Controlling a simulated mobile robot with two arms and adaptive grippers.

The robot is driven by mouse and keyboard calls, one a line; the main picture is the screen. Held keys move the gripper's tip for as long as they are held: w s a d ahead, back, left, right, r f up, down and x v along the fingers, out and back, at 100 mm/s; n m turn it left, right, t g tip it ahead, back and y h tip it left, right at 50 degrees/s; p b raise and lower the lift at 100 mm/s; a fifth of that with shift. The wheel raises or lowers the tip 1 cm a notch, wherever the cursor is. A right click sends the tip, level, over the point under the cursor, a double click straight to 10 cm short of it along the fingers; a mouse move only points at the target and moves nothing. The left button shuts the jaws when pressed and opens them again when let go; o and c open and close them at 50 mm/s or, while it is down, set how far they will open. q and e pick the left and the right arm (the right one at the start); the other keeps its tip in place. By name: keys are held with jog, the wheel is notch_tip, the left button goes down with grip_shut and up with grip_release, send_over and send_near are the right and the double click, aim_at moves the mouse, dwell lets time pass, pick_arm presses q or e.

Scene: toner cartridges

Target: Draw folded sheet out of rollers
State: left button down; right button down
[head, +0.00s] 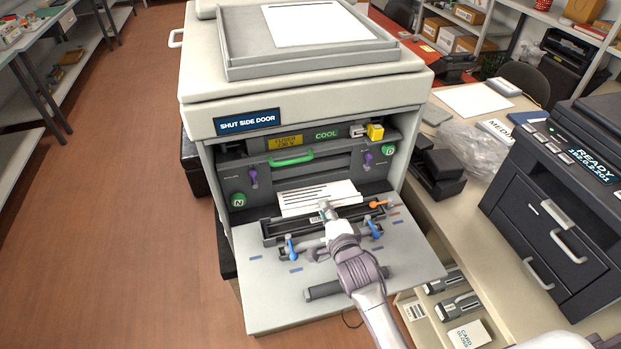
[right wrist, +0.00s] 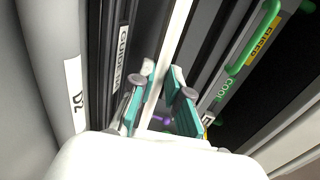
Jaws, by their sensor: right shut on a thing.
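The folded sheet (head: 318,197) is white with dark printed lines. In the head view it sticks out of the dark roller slot inside the open side of the large printer (head: 310,85). My right gripper (head: 326,211) is at the sheet's near edge and shut on it. In the right wrist view the sheet (right wrist: 172,50) shows edge-on as a thin white strip running between the teal fingertips of that gripper (right wrist: 160,92). The sheet's far end is hidden in the machine. My left gripper is not in view.
The lowered side door (head: 262,295) lies below my right arm, with blue levers (head: 291,247) and an orange lever (head: 378,204) nearby. A green handle bar (head: 291,158) and purple levers (head: 254,177) are above the slot. A dark printer (head: 560,200) stands at right.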

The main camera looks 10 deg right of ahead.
jog(key=shift+s, duration=0.2)
jog(key=shift+s+r+p, duration=0.25)
jog(key=shift+r+p, duration=0.2)
jog(key=shift+p, duration=0.15)
jog(key=s+r+p, duration=0.1)
jog(key=s+p, duration=0.1)
jog(key=s+r+p, duration=0.2)
jog(key=p, duration=0.1)
jog(key=shift+s+d+r, duration=0.1)
jog(key=shift+r, duration=0.15)
jog(key=shift+s+r+p, duration=0.35)
jog(key=shift+s+p, duration=0.2)
jog(key=shift+s, duration=0.1)
